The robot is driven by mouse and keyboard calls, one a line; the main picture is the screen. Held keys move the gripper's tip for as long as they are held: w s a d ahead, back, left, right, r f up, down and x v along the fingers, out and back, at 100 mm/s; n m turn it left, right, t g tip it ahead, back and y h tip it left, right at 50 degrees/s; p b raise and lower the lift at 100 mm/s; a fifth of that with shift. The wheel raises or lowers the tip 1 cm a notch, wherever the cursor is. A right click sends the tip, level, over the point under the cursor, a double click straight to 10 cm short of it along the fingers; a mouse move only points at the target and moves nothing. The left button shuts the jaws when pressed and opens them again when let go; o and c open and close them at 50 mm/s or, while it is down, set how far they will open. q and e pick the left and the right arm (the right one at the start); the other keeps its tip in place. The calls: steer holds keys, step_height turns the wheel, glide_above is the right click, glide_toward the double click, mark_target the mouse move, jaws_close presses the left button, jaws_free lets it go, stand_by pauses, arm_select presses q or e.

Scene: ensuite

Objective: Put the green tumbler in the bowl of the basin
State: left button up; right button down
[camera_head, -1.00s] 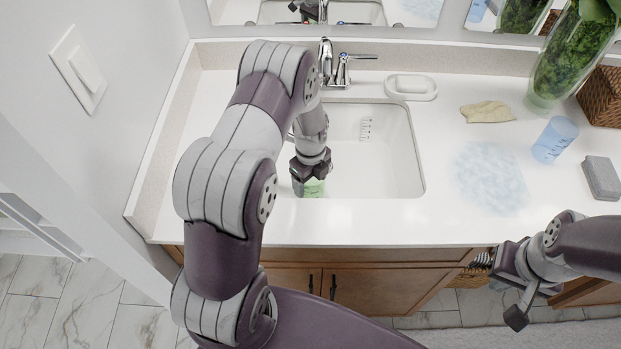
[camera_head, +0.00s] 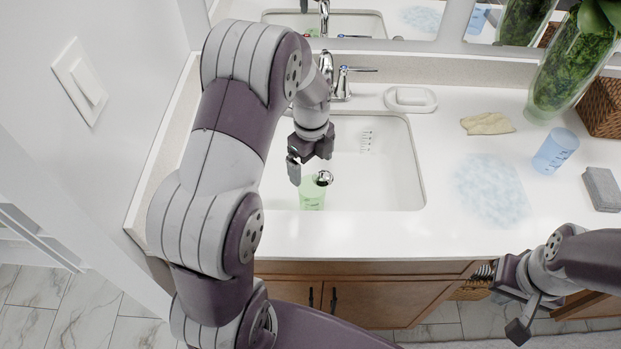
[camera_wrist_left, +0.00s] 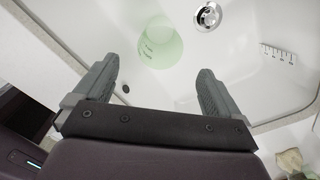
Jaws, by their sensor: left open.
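The green tumbler (camera_head: 312,194) is inside the bowl of the white basin (camera_head: 385,185), close to its near wall. It is translucent with dark marks on its side, and seems to stand upright. It also shows in the left wrist view (camera_wrist_left: 160,45), beyond the fingertips and apart from them. My left gripper (camera_head: 310,168) is open and empty over the basin, just above and behind the tumbler. Both of its spread fingers show in the left wrist view (camera_wrist_left: 158,72). My right gripper (camera_head: 508,300) is at the lower right, in front of the cabinet; its jaw opening is unclear.
The metal drain (camera_wrist_left: 208,16) is beside the tumbler. The faucet (camera_head: 328,70) stands behind the basin, with a soap dish (camera_head: 410,99) right of it.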

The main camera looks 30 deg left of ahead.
arm_select(q)
steer(key=s+d+r+n, duration=0.2)
steer(key=s+n, duration=0.2)
steer(key=n, duration=0.2)
steer(key=s+d+r+n+t, duration=0.1)
steer(key=s+d+n, duration=0.1)
steer(key=s+n, duration=0.3)
steer(key=s+d+r+n, duration=0.2)
steer(key=s+n, duration=0.3)
steer(key=n, duration=0.4)
steer(key=shift+s+d+r, duration=0.1)
steer(key=shift+d+r, duration=0.2)
steer(key=shift+d, duration=0.05)
steer(key=shift+s+n, duration=0.25)
steer(key=shift+n, duration=0.35)
